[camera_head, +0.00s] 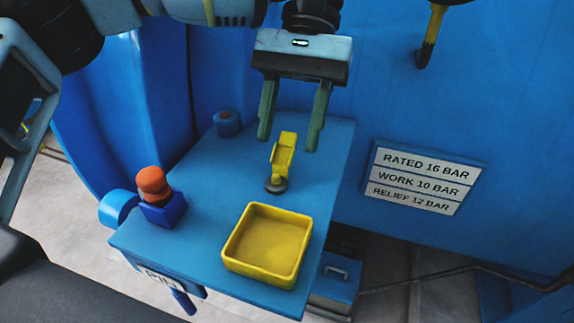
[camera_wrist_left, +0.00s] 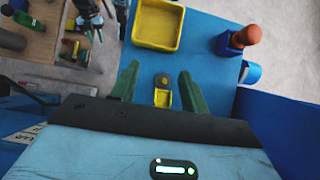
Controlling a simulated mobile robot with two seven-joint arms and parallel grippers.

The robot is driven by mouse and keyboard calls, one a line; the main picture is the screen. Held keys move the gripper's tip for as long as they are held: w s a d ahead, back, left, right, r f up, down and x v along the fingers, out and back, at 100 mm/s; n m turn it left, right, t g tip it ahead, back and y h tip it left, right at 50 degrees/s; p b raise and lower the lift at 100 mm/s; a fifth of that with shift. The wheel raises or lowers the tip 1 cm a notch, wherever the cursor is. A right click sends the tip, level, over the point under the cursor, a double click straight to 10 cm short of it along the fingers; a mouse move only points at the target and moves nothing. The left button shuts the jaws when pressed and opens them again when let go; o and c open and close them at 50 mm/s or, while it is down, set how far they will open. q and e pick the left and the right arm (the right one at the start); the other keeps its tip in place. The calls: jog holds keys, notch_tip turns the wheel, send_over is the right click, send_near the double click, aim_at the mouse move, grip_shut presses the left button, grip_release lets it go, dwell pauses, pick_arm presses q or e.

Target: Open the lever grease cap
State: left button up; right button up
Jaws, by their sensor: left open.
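The lever grease cap (camera_head: 282,157) is a small yellow lever piece with a dark round end, on the blue shelf (camera_head: 217,180). It also shows in the left wrist view (camera_wrist_left: 162,98), between the fingers as seen from there. My left gripper (camera_head: 288,144) is open and empty, with its two green fingers pointing down on either side of the yellow lever in the picture. In the left wrist view the open fingers (camera_wrist_left: 158,72) show no contact with it. The exact height of the fingertips over the shelf is hard to tell. My right gripper is out of view.
A yellow tray (camera_head: 232,262) stands at the shelf's front right. An orange knob on a blue block (camera_head: 154,190) stands at the left, and a small blue cylinder (camera_head: 227,123) at the back. A rating plate (camera_head: 421,180) is on the blue wall at the right.

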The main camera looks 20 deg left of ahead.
pick_arm(q)
jog(key=s+d, duration=0.2)
jog(key=s, duration=0.7)
jog(key=shift+d+r, duration=0.2)
jog(key=shift+r, duration=0.2)
jog(key=shift+s, duration=0.1)
